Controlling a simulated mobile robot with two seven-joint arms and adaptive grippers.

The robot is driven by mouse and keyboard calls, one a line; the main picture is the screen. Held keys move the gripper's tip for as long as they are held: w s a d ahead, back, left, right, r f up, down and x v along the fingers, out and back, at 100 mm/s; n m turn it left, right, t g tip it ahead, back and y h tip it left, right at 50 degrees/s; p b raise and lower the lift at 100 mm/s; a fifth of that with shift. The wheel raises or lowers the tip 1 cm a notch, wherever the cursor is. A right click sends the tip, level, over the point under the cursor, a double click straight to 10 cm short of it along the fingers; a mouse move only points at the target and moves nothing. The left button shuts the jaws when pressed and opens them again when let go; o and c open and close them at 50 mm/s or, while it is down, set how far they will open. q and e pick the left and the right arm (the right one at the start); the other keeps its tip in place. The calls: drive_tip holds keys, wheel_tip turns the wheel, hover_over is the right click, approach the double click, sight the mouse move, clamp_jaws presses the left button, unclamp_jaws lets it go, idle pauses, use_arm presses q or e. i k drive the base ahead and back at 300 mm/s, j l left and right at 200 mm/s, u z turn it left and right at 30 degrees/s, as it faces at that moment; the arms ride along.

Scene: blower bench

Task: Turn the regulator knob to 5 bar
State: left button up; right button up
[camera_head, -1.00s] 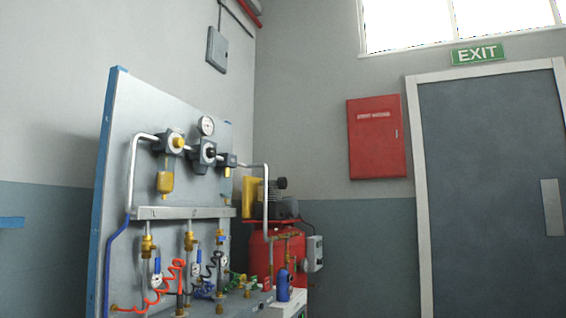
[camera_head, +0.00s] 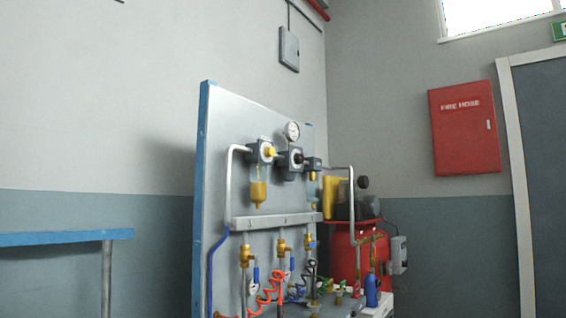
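The regulator knob (camera_head: 297,159) is a small black knob on the front of the dark regulator body (camera_head: 284,159), on the upright grey panel. A round white pressure gauge (camera_head: 292,131) stands just above it; its needle reading is too small to make out. Neither of my grippers shows in the head view.
Below the panel's rail (camera_head: 275,220) are brass valves, a red coiled hose (camera_head: 268,292) and a blue bottle (camera_head: 371,290). A red compressor tank (camera_head: 345,255) stands behind at right. A blue-topped table (camera_head: 65,238) is at left. A red fire hose cabinet (camera_head: 464,128) hangs on the wall.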

sight(299, 158)
drive_tip(key=l, duration=0.4)
drive_tip(key=i+l+u, duration=0.1)
drive_tip(key=l, duration=0.35)
drive_tip(key=i+l+u, duration=0.1)
drive_tip(key=l, duration=0.25)
drive_tip(key=i+l+u, duration=0.1)
drive_tip(key=i+l, duration=0.15)
drive_tip(key=i+l+u, duration=0.15)
drive_tip(key=l, duration=0.3)
drive_tip(key=i+l+u, duration=0.2)
drive_tip(key=i+l, duration=0.15)
drive_tip(key=l, duration=0.3)
drive_tip(key=i+l+u, duration=0.15)
drive_tip(key=l, duration=0.2)
drive_tip(key=i+l+u, duration=0.1)
drive_tip(key=l, duration=0.3)
drive_tip(key=i+l+u, duration=0.1)
drive_tip(key=l, duration=0.25)
drive_tip(key=i+l+u, duration=0.1)
drive_tip(key=l, duration=0.3)
drive_tip(key=i, duration=0.05)
